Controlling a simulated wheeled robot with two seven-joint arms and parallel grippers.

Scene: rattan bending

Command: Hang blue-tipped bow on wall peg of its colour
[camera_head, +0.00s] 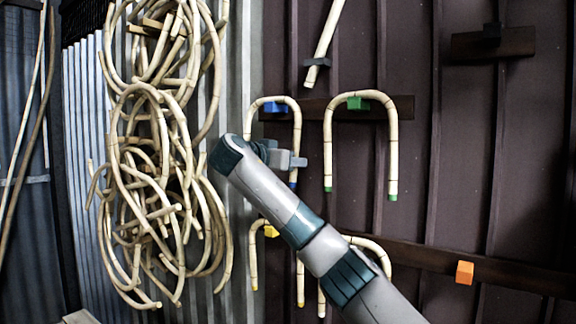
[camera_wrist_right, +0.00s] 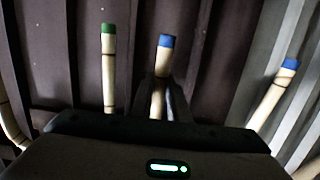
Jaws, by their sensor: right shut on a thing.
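The blue-tipped bow (camera_head: 296,125) is an upside-down U of pale rattan, its arch over the blue peg (camera_head: 275,107) on the wall. I cannot tell whether the arch rests on the peg. My right gripper (camera_head: 296,160) is shut on the bow's right leg, above its blue tip (camera_head: 293,185). In the right wrist view this blue-tipped leg (camera_wrist_right: 165,62) stands between the fingers, and the other blue-tipped leg (camera_wrist_right: 270,102) is at the right. The bow's left leg is partly hidden by my arm in the head view. My left gripper is out of view.
A green-tipped bow (camera_head: 393,140) hangs on the green peg (camera_head: 357,103) close by. Below, a bow hangs at the yellow peg (camera_head: 271,231), and another is partly behind my arm. The orange peg (camera_head: 465,272) is bare. A rattan tangle (camera_head: 150,190) hangs at left.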

